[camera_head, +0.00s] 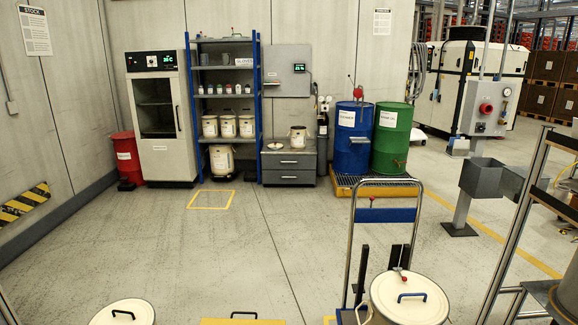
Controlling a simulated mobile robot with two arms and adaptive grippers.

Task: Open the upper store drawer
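A low grey drawer unit (316,163) stands against the far wall, between the blue shelf rack and the gas cylinder. It has two stacked drawers, each with a light handle. The upper store drawer (275,163) and the lower drawer (275,179) both look flush and shut. An open pail (298,142) and a flat white lid (275,146) rest on top of the unit. Neither of my grippers shows in the head view, so their state is hidden.
Lidded pails (409,299) and a hand trolley (352,235) stand close in front. A blue drum (352,140) and a green drum (391,140) stand on a yellow-edged pallet right of the unit. The middle floor is clear.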

